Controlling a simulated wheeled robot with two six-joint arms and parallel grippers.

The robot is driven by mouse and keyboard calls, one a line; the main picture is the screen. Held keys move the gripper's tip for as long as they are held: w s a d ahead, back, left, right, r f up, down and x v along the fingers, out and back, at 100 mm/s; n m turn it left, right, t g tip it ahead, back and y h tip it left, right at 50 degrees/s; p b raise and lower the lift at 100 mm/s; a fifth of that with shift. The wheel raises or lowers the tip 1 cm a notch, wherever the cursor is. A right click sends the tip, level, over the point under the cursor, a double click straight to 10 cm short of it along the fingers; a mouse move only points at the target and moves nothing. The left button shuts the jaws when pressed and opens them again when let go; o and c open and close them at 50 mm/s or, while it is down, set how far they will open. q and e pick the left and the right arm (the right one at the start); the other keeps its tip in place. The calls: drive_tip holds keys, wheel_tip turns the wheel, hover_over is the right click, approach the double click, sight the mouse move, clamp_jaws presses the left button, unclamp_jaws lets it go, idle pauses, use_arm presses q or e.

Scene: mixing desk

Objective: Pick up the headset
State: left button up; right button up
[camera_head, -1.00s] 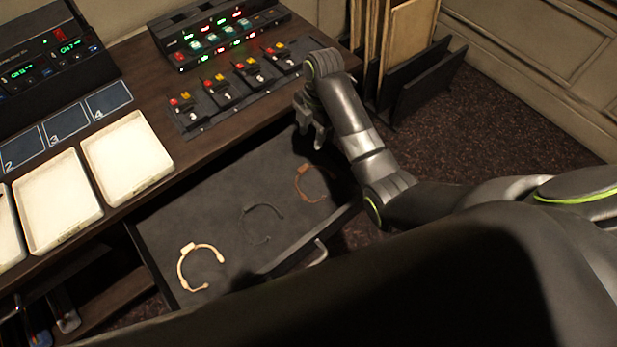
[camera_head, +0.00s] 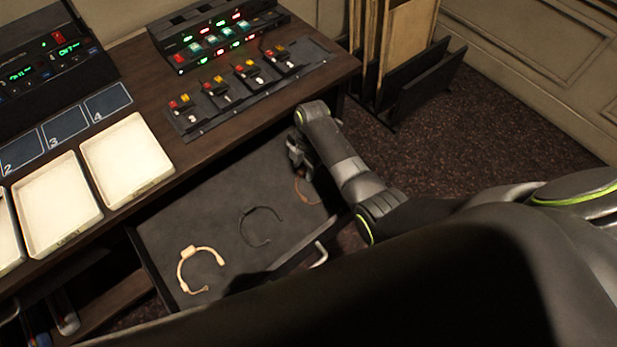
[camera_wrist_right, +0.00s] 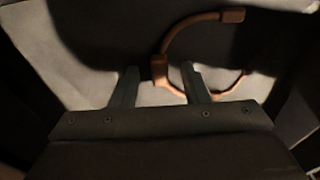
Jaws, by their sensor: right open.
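Three headsets lie in the open drawer (camera_head: 200,229). A cream headset (camera_head: 183,272) is at the near left, a black headset (camera_head: 243,228) in the middle, and a brown headset (camera_head: 299,190) at the right end. My right gripper (camera_head: 301,172) is over the brown headset and hides part of it. In the right wrist view, the gripper (camera_wrist_right: 160,84) is open. Part of the brown headset (camera_wrist_right: 175,43) shows between and beyond the fingertips, with its band curving up to the right. I cannot tell whether the fingers touch it. My left gripper is not in view.
A rack with boards (camera_head: 425,75) stands at the back right. The drawer front has a handle (camera_head: 320,254).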

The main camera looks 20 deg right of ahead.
clamp_jaws()
idle(0.3)
wheel_tip(320, 180, up, 10)
drive_tip(key=shift+p, duration=0.35)
